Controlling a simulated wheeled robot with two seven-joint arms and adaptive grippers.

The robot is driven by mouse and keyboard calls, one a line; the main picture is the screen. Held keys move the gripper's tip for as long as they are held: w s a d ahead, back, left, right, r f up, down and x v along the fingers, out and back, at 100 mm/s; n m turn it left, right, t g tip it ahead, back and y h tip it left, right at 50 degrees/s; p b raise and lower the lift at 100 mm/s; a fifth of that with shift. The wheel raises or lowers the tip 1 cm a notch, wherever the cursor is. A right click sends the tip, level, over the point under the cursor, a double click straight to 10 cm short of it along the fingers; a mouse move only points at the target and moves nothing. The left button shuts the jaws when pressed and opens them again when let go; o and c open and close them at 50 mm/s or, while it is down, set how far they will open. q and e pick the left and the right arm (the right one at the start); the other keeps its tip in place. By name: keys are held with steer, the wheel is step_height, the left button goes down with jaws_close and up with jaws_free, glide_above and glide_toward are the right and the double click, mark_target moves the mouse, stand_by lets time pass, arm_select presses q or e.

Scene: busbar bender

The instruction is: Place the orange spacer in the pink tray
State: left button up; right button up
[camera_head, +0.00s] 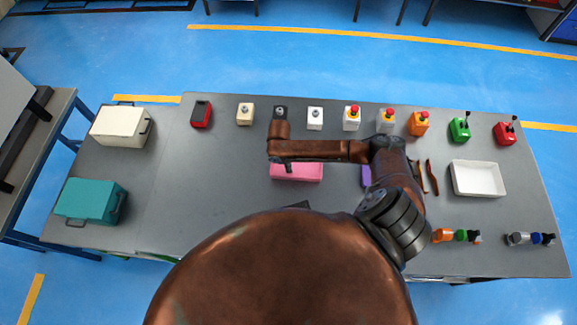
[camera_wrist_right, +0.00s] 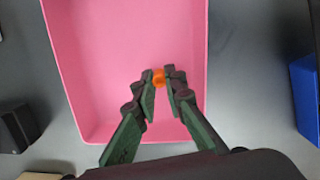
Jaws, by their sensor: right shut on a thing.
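The pink tray (camera_head: 305,174) lies near the middle of the grey table, partly hidden behind my right arm. It fills the middle of the right wrist view (camera_wrist_right: 105,60), where its inside looks empty apart from my gripper and what it holds. My right gripper (camera_wrist_right: 160,80) reaches over the tray, with its fingers shut on the small orange spacer (camera_wrist_right: 159,79). The spacer appears within the tray's outline. I cannot tell whether it touches the tray floor. In the head view the spacer is hidden. My left gripper is not in view.
A row of button boxes and switches, including a white one (camera_head: 315,118), stands along the back edge. A purple block (camera_head: 366,177) is right of the tray, and a white tray (camera_head: 478,180) farther right. Teal (camera_head: 88,201) and cream (camera_head: 119,128) boxes stand left. The table left of the pink tray is clear.

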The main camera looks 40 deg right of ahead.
steer(key=o, duration=0.7)
steer(key=shift+f, duration=0.1)
step_height(320, 180, up, 12)
steer(key=a, duration=0.1)
steer(key=shift+w+a+b, duration=0.15)
steer(key=shift+w+b, duration=0.15)
